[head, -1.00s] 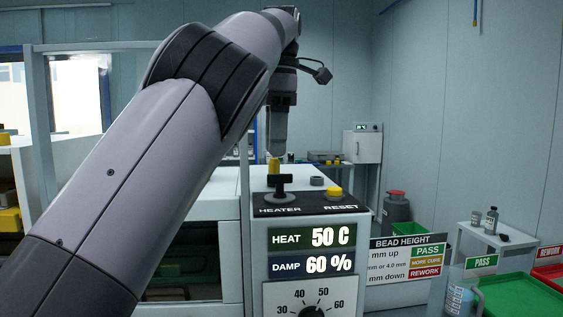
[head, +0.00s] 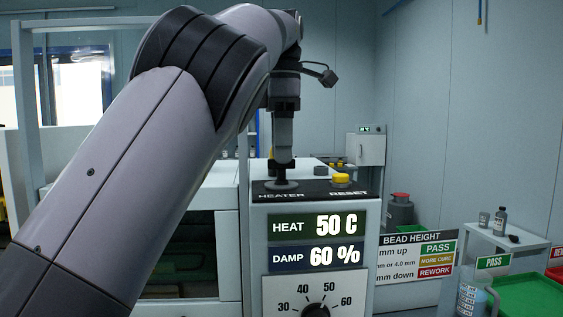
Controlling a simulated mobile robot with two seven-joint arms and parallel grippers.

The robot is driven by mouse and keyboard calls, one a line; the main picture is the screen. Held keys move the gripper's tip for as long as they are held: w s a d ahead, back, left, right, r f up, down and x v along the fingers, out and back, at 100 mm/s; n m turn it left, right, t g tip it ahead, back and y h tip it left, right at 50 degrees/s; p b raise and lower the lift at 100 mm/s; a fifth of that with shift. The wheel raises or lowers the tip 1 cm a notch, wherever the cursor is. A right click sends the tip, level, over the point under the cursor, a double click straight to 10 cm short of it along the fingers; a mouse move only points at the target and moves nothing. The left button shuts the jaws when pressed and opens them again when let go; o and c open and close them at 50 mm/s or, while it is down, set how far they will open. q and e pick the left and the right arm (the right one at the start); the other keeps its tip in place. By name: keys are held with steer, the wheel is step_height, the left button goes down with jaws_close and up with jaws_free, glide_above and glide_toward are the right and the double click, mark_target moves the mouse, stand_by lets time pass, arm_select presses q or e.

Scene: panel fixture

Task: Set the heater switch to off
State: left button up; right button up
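The heater switch (head: 281,184) is a small black lever on a round base, above the word HEATER on the panel's black top strip. My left gripper (head: 283,160) points down right over the switch and overlaps its upper part. The fingers look narrow from this side, and I cannot tell whether they are apart, shut or touching the lever. The lever's top and its exact tilt are partly hidden. The display (head: 317,226) reads HEAT 50 C, with DAMP 60 % below. My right gripper is not in view.
A yellow reset button (head: 341,180) sits just right of the switch. A dial (head: 316,308) is below the display. A bead height sign (head: 416,257), a green tray (head: 527,296) and a small white table (head: 493,233) stand at the right. My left arm covers much of the left side.

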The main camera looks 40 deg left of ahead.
arm_select(q)
steer(key=shift+f, duration=0.5)
jaws_close()
